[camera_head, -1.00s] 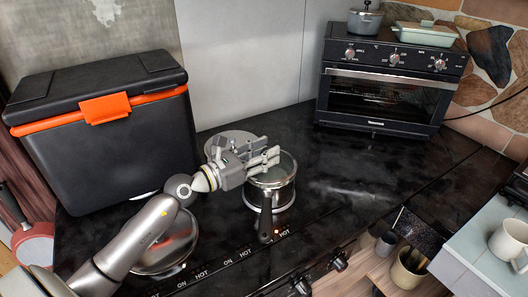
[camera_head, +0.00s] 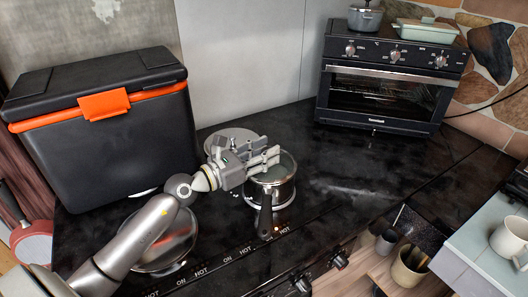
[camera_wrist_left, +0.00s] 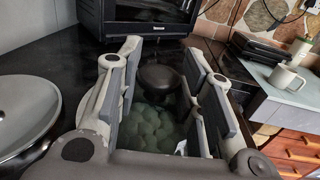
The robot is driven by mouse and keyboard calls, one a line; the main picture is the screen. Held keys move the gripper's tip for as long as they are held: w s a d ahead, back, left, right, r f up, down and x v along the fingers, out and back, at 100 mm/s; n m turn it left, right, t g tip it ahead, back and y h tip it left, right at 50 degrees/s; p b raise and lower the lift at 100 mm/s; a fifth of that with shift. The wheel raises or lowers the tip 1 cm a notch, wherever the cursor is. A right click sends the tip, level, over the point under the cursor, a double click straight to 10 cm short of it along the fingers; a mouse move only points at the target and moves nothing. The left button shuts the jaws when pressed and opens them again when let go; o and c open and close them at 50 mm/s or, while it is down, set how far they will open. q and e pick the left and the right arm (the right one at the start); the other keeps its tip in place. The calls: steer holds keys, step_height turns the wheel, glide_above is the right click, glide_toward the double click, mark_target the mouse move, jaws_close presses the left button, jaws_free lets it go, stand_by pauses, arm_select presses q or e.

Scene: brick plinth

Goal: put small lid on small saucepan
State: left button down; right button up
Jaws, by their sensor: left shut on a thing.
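The small saucepan (camera_head: 284,195) is a steel pan with a dark handle (camera_head: 265,218) pointing to the front of the hob. The small glass lid (camera_head: 288,166) is over its top, beneath my left gripper (camera_head: 276,157). In the left wrist view, the dark lid knob (camera_wrist_left: 160,77) is between the fingers of my left gripper (camera_wrist_left: 160,80), with greenish glass (camera_wrist_left: 152,128) below. My left gripper is shut on the lid. The fingers hide part of the rim, so I cannot tell whether the lid is fully seated. My right gripper is out of view.
A larger steel pan (camera_head: 168,245) lies under my left arm. A grey round item (camera_head: 231,137) is behind the gripper. A black cool box (camera_head: 105,145) stands left and an oven (camera_head: 378,90) behind right. The hob right of the saucepan is clear.

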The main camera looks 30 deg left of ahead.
arm_select(q)
steer(key=shift+f, duration=0.1)
steer(key=c, duration=0.9)
jaws_free()
steer(key=v, duration=1.2)
